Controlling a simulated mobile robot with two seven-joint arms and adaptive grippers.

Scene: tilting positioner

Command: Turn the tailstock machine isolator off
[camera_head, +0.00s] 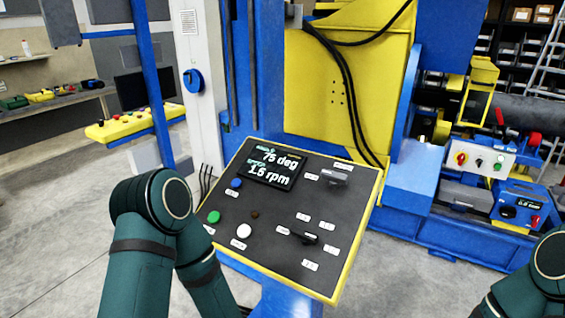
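A grey control box (486,148) sits on the blue machine at the right. It carries a small red rotary knob on a yellow plate (461,158), which looks like an isolator switch. A black knob (480,162) and a green button (498,166) are beside it. Its labels and the exact knob position are too small to read. A blue round rotary switch (193,81) is on the pale cabinet at the left; I cannot tell which machine it serves. My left arm enters low at the left and my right arm shows at the lower right edge; neither gripper is in view.
A blue box (522,200) with a knob and small display is low at the right. Grey floor (400,285) is clear right of the console.

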